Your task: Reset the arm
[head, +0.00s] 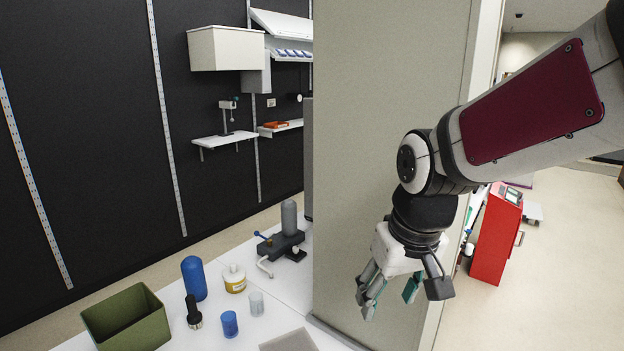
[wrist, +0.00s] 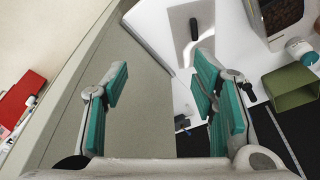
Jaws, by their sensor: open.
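My gripper (head: 388,290) hangs at the end of my arm on the right of the head view, in front of a tall beige panel (head: 385,150). It points downward. In the wrist view my gripper (wrist: 160,105) shows its two teal-padded fingers spread wide apart. Nothing is between the fingers. The gripper is apart from the things on the white table (head: 240,262).
The table holds a green bin (head: 128,320), a blue cylinder (head: 194,278), a yellow-labelled jar (head: 234,279), a blue cup (head: 229,324), a clear cup (head: 256,303) and a grey-black device (head: 284,240). A red cabinet (head: 495,240) stands right, beyond the panel. Open floor lies right.

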